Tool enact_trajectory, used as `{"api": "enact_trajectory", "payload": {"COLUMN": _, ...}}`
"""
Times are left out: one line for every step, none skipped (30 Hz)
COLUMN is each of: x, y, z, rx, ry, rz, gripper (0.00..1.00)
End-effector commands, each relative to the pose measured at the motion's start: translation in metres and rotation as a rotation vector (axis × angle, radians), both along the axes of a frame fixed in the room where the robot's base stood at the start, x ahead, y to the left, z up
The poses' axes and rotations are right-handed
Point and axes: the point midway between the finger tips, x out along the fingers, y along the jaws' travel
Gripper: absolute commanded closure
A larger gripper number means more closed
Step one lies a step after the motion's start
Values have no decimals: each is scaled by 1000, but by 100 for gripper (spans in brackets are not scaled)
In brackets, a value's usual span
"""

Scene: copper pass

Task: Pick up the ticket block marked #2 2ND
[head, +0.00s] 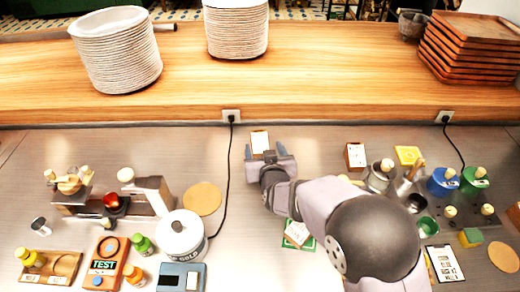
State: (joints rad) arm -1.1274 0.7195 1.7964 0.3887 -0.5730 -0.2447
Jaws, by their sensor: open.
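A small block with a white, printed face and a brown edge (260,138) stands near the back of the steel counter, left of centre. A similar block (355,155) stands farther right. Another white-faced block (297,232) lies on a green piece nearer the front, partly hidden by my arm. The print on all of them is too small to read, so I cannot tell which is #2 2ND. My gripper (265,151) is open at the first block, one finger to each side of its near end. I cannot tell whether the fingers touch it.
Two black cables (227,180) run from wall sockets across the counter. A round cork mat (202,198) and white pot (180,236) stand left. Metal pots, a yellow block (409,155) and blue and green canisters (442,181) crowd the right. A wooden shelf (330,70) rises behind.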

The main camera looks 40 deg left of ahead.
Motion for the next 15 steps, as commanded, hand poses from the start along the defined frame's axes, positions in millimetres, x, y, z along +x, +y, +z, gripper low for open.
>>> {"api": "enact_trajectory", "payload": {"x": -3, "y": 3, "z": -3, "rx": 4, "ry": -1, "rz": 1, "gripper": 36}}
{"api": "enact_trajectory", "payload": {"x": -4, "y": 3, "z": -3, "rx": 5, "ry": -1, "rz": 2, "gripper": 36}}
{"api": "enact_trajectory", "payload": {"x": -5, "y": 4, "z": -2, "rx": 7, "ry": -3, "rz": 2, "gripper": 36}}
{"api": "enact_trajectory", "payload": {"x": -5, "y": 4, "z": -2, "rx": 7, "ry": -3, "rz": 2, "gripper": 36}}
{"api": "enact_trajectory", "payload": {"x": -4, "y": 4, "z": -2, "rx": 7, "ry": -3, "rz": 2, "gripper": 36}}
{"api": "enact_trajectory", "payload": {"x": -3, "y": 5, "z": -2, "rx": 6, "ry": -2, "rz": 2, "gripper": 36}}
{"api": "enact_trajectory", "payload": {"x": -3, "y": 5, "z": -3, "rx": 6, "ry": -2, "rz": 2, "gripper": 36}}
{"api": "enact_trajectory", "payload": {"x": -2, "y": 6, "z": -3, "rx": 6, "ry": -2, "rz": 2, "gripper": 36}}
{"api": "enact_trajectory", "payload": {"x": 0, "y": 8, "z": -4, "rx": 5, "ry": -2, "rz": 1, "gripper": 36}}
{"api": "enact_trajectory", "payload": {"x": 1, "y": 10, "z": -5, "rx": 5, "ry": -2, "rz": 1, "gripper": 36}}
{"api": "enact_trajectory", "payload": {"x": 3, "y": 11, "z": -6, "rx": 5, "ry": -2, "rz": 1, "gripper": 36}}
{"api": "enact_trajectory", "payload": {"x": 4, "y": 13, "z": -6, "rx": 6, "ry": -2, "rz": 1, "gripper": 36}}
{"api": "enact_trajectory", "payload": {"x": 6, "y": 15, "z": -8, "rx": 5, "ry": -2, "rz": 1, "gripper": 36}}
{"api": "enact_trajectory", "payload": {"x": 6, "y": 16, "z": -8, "rx": 5, "ry": -2, "rz": 1, "gripper": 36}}
{"api": "enact_trajectory", "payload": {"x": 8, "y": 17, "z": -9, "rx": 6, "ry": -2, "rz": 1, "gripper": 36}}
